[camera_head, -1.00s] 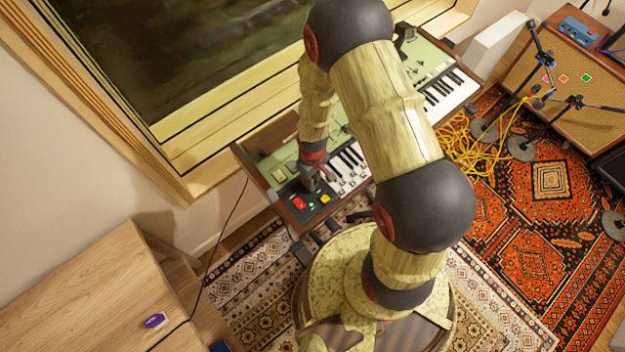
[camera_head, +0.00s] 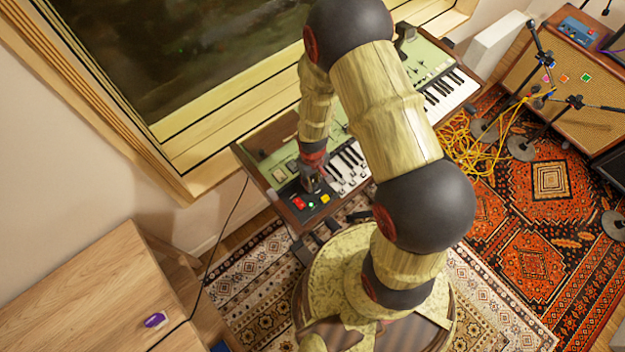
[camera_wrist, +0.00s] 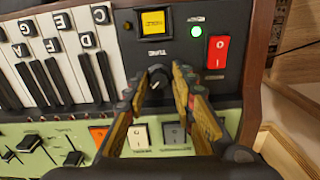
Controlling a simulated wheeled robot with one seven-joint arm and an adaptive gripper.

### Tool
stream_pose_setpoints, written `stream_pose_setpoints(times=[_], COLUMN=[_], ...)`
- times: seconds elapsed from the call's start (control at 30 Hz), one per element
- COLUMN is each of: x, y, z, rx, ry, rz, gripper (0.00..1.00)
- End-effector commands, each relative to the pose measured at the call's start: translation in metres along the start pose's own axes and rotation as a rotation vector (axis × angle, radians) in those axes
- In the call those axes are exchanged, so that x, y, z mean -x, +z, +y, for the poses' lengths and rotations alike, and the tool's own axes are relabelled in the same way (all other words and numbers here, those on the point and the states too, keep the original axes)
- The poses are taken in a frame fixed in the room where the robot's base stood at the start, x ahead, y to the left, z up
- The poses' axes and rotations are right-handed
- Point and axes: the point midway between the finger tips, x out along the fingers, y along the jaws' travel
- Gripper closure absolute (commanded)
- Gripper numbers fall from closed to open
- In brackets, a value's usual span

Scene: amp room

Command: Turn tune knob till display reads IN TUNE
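The black tune knob (camera_wrist: 158,78) with a pale pointer line sits on the dark panel of the green keyboard (camera_head: 268,172), under the TUNE label. My gripper (camera_wrist: 159,76) has one finger on each side of the knob in the wrist view. A narrow gap shows between the knob and the fingertips, so it looks open around the knob. The small yellow display (camera_wrist: 153,22) is lit above the knob; its dark text is too small to read. In the head view my gripper (camera_head: 314,186) is over the keyboard's left end, hiding the knob.
A red rocker switch (camera_wrist: 218,50) and a lit green light (camera_wrist: 196,31) are close to the knob. White keys (camera_wrist: 68,48) lie to its left. Orange (camera_wrist: 98,135) and white (camera_wrist: 140,136) buttons lie below. A wooden desk (camera_head: 85,290) stands at lower left.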

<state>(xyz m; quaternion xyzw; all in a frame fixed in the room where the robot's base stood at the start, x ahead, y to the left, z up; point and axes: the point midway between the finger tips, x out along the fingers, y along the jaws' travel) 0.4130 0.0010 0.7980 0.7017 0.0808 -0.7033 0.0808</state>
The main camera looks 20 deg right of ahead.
Motion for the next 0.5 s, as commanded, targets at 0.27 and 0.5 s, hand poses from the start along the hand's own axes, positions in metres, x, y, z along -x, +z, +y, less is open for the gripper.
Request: stream_pose_setpoints(times=[0.27,0.5], x=[0.0003,0.0042], y=[-0.0007,-0.0015], z=[0.0004,0.0006], rx=[0.000,0.000], ry=[0.000,0.001], rz=[0.002,0.003], gripper=[0.63,0.63])
